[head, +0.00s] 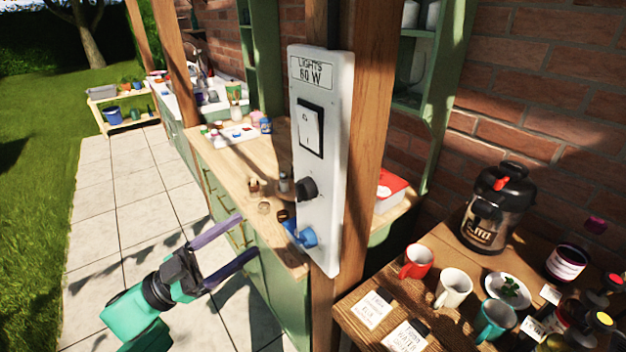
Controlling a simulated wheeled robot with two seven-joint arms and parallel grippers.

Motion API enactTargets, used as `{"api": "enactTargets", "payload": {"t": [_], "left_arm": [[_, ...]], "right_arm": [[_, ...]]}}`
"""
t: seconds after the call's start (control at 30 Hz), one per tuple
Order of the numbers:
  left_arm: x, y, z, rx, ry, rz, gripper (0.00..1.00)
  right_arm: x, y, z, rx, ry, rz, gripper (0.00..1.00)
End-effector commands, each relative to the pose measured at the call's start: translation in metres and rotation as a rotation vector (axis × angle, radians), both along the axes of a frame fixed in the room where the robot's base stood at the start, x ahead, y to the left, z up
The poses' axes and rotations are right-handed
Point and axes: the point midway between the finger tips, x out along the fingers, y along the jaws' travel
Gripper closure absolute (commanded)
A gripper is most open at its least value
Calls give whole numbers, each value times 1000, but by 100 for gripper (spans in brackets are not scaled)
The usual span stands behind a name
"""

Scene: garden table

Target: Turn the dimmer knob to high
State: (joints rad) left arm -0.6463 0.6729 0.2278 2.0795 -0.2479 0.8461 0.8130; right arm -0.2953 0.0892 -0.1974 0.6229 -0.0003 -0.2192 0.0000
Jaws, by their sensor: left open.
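The dimmer knob (307,189) is a black knob on a white upright panel (330,222), which is fixed to a wooden post. A white rocker switch (308,130) in a black frame sits above the knob. A label (311,72) at the panel's top reads "LIGHTS 80 W". The knob's pointer mark is too small to read. My left gripper (250,236) is open and empty. Its two purple fingers point right toward the panel, to the left of and lower than the knob, apart from it. My right gripper is not in view.
The wooden post (366,120) stands behind the panel. A wooden counter (222,160) with small items lies behind. At the lower right, a table (365,330) holds mugs, a black urn (494,212) and jars. The paving at left is clear.

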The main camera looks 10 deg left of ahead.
Motion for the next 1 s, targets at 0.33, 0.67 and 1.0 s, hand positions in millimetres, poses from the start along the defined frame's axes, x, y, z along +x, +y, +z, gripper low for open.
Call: {"api": "enactTargets", "payload": {"t": [0.33,0.67,1.0], "left_arm": [[54,-59,39,-1,-5,4,20],[85,-94,50,1,1,7,20],[86,-94,48,1,1,7,66]], "right_arm": [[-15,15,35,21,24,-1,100],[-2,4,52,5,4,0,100],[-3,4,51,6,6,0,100]]}}
